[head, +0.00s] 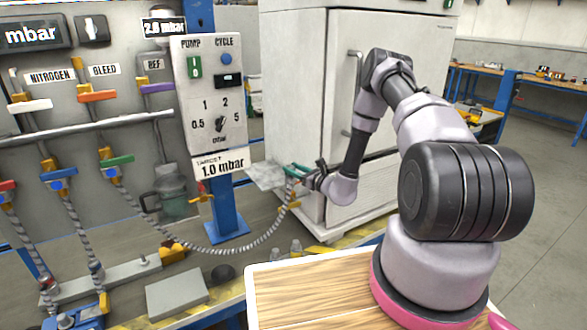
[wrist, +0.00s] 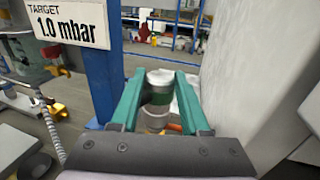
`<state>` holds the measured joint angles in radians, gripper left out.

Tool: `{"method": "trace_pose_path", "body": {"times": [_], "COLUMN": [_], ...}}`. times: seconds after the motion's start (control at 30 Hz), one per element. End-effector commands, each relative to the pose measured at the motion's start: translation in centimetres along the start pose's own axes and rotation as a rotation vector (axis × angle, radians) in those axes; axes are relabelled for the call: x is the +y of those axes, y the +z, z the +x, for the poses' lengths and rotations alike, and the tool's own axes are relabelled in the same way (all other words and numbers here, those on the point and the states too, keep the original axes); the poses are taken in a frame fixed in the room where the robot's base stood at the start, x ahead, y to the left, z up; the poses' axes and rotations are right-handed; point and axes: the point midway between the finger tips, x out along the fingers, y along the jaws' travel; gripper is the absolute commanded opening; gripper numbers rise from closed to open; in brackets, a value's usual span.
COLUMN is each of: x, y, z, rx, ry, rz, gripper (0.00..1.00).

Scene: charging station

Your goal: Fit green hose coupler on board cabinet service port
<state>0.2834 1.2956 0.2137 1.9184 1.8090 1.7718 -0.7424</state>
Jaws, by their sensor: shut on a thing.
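My gripper (head: 294,171), with green fingers, is shut on the green hose coupler. In the wrist view the fingers (wrist: 160,80) pinch the coupler (wrist: 159,97), a pale cylinder with a green band, from both sides. In the head view the coupler is small and mostly hidden by the fingers. A grey ribbed hose (head: 262,238) hangs below it and curves left to the vacuum board. The white cabinet (head: 385,75) stands just behind and right of my gripper. I cannot make out its service port in either view.
The grey board (head: 105,72) with colored valves and several hoses is at left. A blue post (head: 228,218) carries the pump panel (head: 207,95), left of my gripper. A wooden top (head: 285,300) lies in front. Open floor is at right.

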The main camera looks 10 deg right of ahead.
Motion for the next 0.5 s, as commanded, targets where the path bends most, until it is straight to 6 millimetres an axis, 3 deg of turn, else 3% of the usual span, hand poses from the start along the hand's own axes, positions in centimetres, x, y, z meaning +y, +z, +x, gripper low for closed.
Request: {"method": "trace_pose_path", "body": {"times": [0.17, 0.2, 0.27, 0.5], "x": [0.01, 0.01, 0.01, 0.03], "y": [-0.40, -0.35, -0.35, -0.39], "z": [0.00, 0.01, 0.00, -0.02], "rx": [0.000, -0.001, 0.000, 0.001], "ry": [0.000, 0.000, 0.000, 0.000], "rz": [0.000, 0.000, 0.000, 0.000], "gripper": [0.00, 0.61, 0.80, 0.80]}}
